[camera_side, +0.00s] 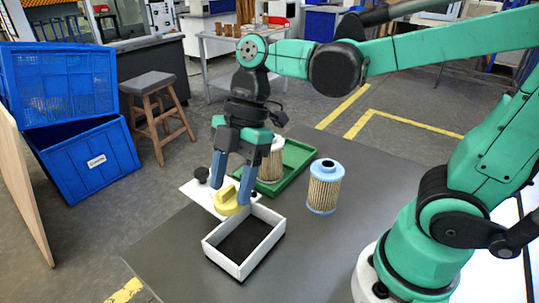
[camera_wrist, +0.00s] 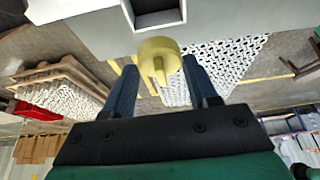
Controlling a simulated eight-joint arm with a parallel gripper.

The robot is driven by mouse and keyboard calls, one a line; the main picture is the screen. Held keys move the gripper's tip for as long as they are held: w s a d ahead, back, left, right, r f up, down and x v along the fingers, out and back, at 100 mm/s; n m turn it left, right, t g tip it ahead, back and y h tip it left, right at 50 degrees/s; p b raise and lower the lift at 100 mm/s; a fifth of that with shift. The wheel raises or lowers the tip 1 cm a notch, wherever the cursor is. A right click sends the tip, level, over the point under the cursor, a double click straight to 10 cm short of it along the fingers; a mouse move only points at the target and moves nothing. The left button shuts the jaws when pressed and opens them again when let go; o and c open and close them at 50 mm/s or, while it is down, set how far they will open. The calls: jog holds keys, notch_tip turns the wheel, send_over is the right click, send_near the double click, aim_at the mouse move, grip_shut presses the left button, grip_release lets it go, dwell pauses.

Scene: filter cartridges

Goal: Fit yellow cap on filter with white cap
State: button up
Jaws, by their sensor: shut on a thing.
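My gripper (camera_side: 230,200) points down and is shut on the yellow cap (camera_side: 226,203), a round piece with a raised grip bar. It holds the cap just above the back left edge of a small white box. In the wrist view, the cap (camera_wrist: 158,58) sits between the two blue fingertips (camera_wrist: 160,72). A filter with a pale, whitish end (camera_side: 271,165) stands in the green tray (camera_side: 298,157), behind and right of my gripper, which partly hides it. Another filter, with light blue ends (camera_side: 324,188), stands upright on the dark table to the right.
The white box (camera_side: 268,242) has a dark floor and stands at the table's front. A white plate (camera_side: 194,191) with a black knob (camera_side: 201,174) lies left of my gripper. The dark table (camera_side: 330,245) is clear right of the box. Blue crates (camera_side: 85,160) and a stool stand off the table.

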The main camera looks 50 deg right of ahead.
aim_at(232, 184)
notch_tip(232, 184, up, 7)
jog(key=shift+r, duration=0.1)
jog(key=shift+w+d+r, duration=0.2)
jog(key=shift+w+d, duration=0.05)
jog(key=w+d+f+m+t, duration=0.1)
jog(key=w+d+m, duration=0.1)
jog(key=d, duration=0.4)
jog(key=w+d+f+m, duration=0.2)
jog(key=d, duration=0.5)
jog(key=w+d+f+m+t, duration=0.1)
jog(key=w+d+m, duration=0.1)
jog(key=d, duration=0.4)
jog(key=shift+w+d+f+m+t+h, duration=0.25)
jog(key=shift+w+f+m+t+h, duration=0.1)
jog(key=shift+w+m, duration=0.1)
jog(key=shift+d+f, duration=0.25)
jog(key=shift+f, duration=1.65)
jog(key=shift+f, duration=0.65)
